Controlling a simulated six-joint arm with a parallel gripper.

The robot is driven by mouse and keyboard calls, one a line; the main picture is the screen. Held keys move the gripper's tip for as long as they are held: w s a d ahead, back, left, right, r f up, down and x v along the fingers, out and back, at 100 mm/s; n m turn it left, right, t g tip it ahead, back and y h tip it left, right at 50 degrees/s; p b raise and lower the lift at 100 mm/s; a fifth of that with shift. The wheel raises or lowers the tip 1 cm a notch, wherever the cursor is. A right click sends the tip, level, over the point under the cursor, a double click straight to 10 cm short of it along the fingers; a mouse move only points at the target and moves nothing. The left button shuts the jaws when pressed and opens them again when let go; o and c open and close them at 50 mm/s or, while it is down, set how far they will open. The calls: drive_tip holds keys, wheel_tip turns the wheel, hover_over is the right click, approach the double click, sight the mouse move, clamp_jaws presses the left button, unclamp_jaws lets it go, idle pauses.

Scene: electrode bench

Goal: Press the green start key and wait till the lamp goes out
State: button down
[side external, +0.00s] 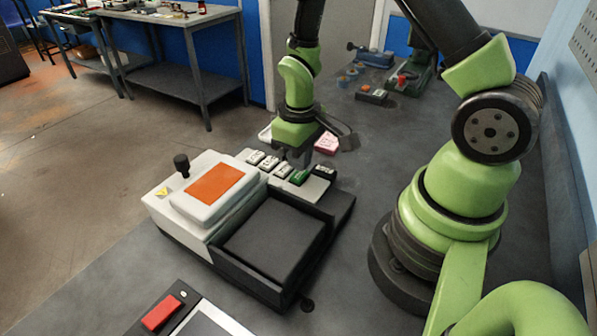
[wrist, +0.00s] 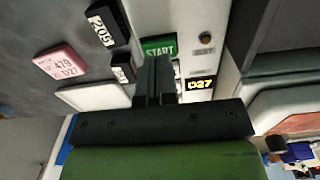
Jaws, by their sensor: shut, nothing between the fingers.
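The green start key (wrist: 158,45), marked START, shows upright in the wrist view. In the side external view it is the green key (side external: 299,178) in the row on the machine's panel. My gripper (wrist: 154,62) is shut and empty. Its fingertips overlap the key's lower edge in the wrist view, and I cannot tell if they touch it. In the side external view my gripper (side external: 296,160) points down just above and behind the key. A small round lamp (wrist: 206,38) beside the key looks dull orange-brown; I cannot tell if it is lit.
A small display (wrist: 201,84) glows yellow, seemingly D37. A black key (wrist: 104,25) marked 205 and a pink block (wrist: 61,63) lie left of the start key. The machine has an orange panel (side external: 215,185) and a dark tray (side external: 272,240). A red switch (side external: 161,313) sits in front.

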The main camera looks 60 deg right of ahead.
sight(299, 174)
drive_tip(key=shift+f, duration=1.05)
idle(0.4)
drive_tip(key=shift+r, duration=3)
drive_tip(key=shift+r, duration=0.1)
wheel_tip(299, 174, up, 12)
drive_tip(key=s+a+m+t, duration=0.2)
drive_tip(key=a+t, duration=0.1)
drive_tip(key=s+a+r+m+t+y, duration=0.2)
drive_tip(key=s+a+r+t, duration=0.1)
drive_tip(key=s+r, duration=0.5)
drive_tip(key=shift+s+a+r+t, duration=0.15)
drive_tip(key=shift+s+r+t, duration=0.15)
drive_tip(key=shift+s+t, duration=0.35)
idle(1.1)
